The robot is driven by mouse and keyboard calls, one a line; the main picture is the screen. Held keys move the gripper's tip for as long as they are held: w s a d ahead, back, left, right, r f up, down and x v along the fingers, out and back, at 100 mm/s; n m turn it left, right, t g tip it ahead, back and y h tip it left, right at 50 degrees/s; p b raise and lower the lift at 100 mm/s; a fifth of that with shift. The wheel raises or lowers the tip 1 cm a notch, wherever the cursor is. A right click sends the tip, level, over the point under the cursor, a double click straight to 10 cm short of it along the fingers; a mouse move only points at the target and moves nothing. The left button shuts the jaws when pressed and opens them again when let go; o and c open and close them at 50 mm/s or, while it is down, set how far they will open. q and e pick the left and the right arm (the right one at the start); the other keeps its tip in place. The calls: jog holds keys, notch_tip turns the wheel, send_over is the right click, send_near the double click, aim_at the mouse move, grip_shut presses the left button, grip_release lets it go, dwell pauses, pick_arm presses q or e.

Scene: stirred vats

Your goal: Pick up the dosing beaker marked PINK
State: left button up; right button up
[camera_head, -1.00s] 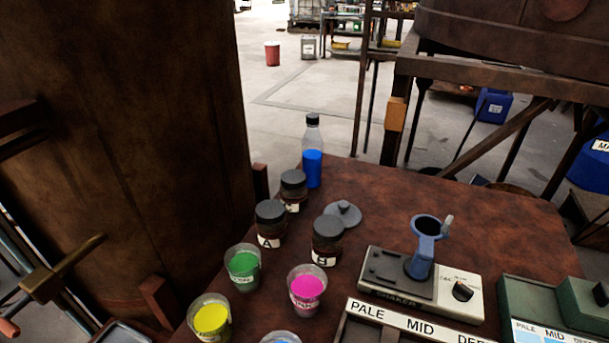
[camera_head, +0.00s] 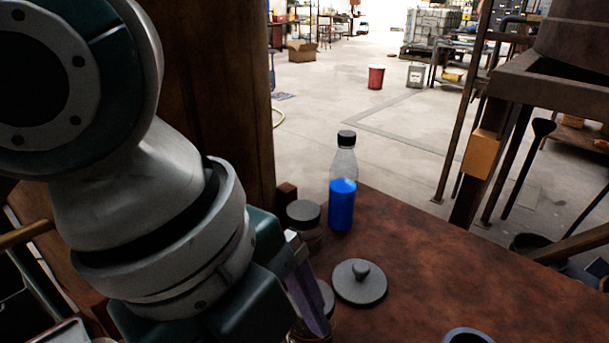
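The dosing beaker marked PINK does not show in the head view now; my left arm covers much of the lower left and the near part of the table is out of the picture. My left gripper (camera_head: 306,292) points down over the table, beside and partly in front of a dark-lidded jar (camera_head: 327,296). One finger shows clearly; the gap between the fingers is hidden, so I cannot tell whether it is open or shut. My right gripper is not in view.
A bottle of blue liquid (camera_head: 342,203) stands at the table's back corner, with another lidded jar (camera_head: 304,216) near it. A grey knobbed lid (camera_head: 360,281) lies on the brown table (camera_head: 440,270). A blue-grey cup rim (camera_head: 467,336) shows at the bottom edge. The table's right part is clear.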

pick_arm(q)
jog(key=w+a+f+m+y+b, duration=0.2)
jog(key=w+a+m+y+b, duration=0.1)
jog(key=a+m, duration=0.25)
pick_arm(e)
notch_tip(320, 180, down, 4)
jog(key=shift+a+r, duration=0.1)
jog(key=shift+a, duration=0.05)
pick_arm(q)
jog(key=shift+g, duration=0.4)
notch_tip(320, 180, down, 10)
jog(key=shift+s+d+r+b, duration=0.1)
jog(key=shift+r+b, duration=0.15)
jog(key=shift+b, duration=0.3)
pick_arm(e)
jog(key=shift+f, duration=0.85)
pick_arm(q)
jog(key=c, duration=1.5)
